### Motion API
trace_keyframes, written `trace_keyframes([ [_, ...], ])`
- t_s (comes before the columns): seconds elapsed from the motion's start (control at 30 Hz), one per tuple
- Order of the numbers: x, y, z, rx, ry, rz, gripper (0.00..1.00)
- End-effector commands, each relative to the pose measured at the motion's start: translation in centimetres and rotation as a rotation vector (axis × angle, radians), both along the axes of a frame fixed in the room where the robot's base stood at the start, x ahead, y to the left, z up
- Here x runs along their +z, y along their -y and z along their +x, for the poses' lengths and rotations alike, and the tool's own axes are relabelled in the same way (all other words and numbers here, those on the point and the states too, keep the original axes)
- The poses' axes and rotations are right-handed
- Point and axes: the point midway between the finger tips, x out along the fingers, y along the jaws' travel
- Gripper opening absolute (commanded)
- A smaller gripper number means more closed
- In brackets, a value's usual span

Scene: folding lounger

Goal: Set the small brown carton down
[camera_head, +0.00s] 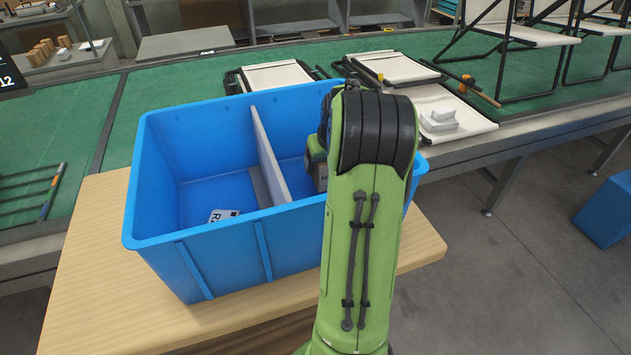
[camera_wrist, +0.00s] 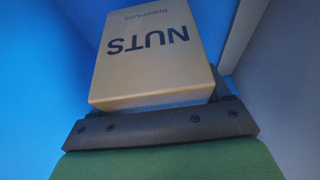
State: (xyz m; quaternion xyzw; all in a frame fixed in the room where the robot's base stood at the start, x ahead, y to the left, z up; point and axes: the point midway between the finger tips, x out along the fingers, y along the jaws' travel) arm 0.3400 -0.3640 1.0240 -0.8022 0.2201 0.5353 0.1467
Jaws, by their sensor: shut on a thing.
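The small brown carton (camera_wrist: 155,50) with "NUTS" printed on it fills the upper middle of the wrist view. My gripper (camera_wrist: 160,121) is shut on it, with a dark bar across the carton's near edge. Blue bin wall shows to the left of the carton and the pale divider (camera_wrist: 238,35) to its right. In the head view my arm reaches over the blue bin (camera_head: 205,245) into its right compartment and hides most of the gripper and carton. Whether the carton touches the bin floor cannot be seen.
The pale divider (camera_head: 270,155) splits the bin. A white label card (camera_head: 222,215) lies in the left compartment. The bin stands on a wooden table (camera_head: 90,290).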

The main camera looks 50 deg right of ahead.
Motion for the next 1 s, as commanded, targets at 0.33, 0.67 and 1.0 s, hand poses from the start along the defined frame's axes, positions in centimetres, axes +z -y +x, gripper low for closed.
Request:
trace_keyframes([
  [0.33, -3.4, 0.0, 0.0, 0.000, 0.001, -0.002, 0.28],
  [0.67, -3.7, 0.0, 0.0, 0.000, -0.001, 0.001, 0.97],
  [1.0, -2.7, -0.1, -0.2, -0.001, 0.000, -0.002, 1.00],
])
